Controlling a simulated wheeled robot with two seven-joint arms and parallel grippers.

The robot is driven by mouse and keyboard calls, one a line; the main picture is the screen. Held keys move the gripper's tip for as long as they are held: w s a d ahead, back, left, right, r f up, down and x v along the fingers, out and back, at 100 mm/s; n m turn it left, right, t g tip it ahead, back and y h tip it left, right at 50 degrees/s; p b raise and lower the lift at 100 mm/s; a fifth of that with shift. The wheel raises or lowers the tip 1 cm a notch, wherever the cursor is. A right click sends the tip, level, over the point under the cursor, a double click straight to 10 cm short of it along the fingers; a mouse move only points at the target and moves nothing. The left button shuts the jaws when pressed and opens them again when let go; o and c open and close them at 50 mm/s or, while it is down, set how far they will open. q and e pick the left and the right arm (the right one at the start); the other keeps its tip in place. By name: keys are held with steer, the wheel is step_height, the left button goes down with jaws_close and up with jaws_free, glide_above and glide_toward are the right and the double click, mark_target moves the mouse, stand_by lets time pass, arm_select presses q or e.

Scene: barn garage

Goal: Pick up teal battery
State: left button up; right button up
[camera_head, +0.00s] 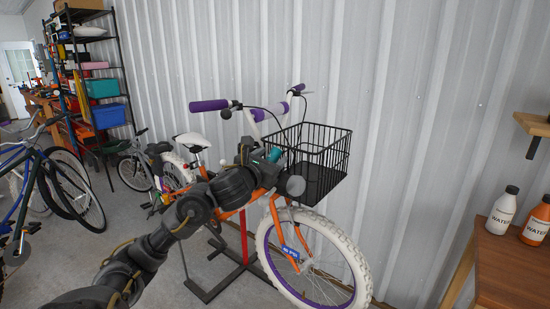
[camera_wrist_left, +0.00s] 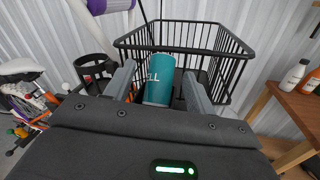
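The teal battery (camera_wrist_left: 159,80) is a teal cylinder with white lettering, upright between the fingers of my left gripper (camera_wrist_left: 158,85) in the left wrist view. A gap shows beside the right finger, so the fingers stand apart; contact with the battery is not clear. In the head view the battery (camera_head: 274,155) is a small teal patch at my left gripper (camera_head: 272,158), at the left side of the black wire basket (camera_head: 325,178). The basket (camera_wrist_left: 228,62) is just beyond the battery in the wrist view. My right gripper is not in view.
The basket is on an orange bicycle (camera_head: 262,192) with purple grips and a white front tyre, held on a stand. A wooden table (camera_head: 510,265) with a white bottle (camera_head: 502,212) and an orange bottle (camera_head: 536,222) is at right. Shelves (camera_head: 95,70) and other bicycles (camera_head: 60,190) are at left.

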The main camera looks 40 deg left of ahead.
arm_select(q)
steer(key=shift+c, duration=1.2)
steer(key=shift+w+f, duration=0.1)
steer(key=shift+c, duration=1.1)
steer(key=shift+w, duration=0.1)
steer(key=shift+c, duration=1.3)
jaws_close()
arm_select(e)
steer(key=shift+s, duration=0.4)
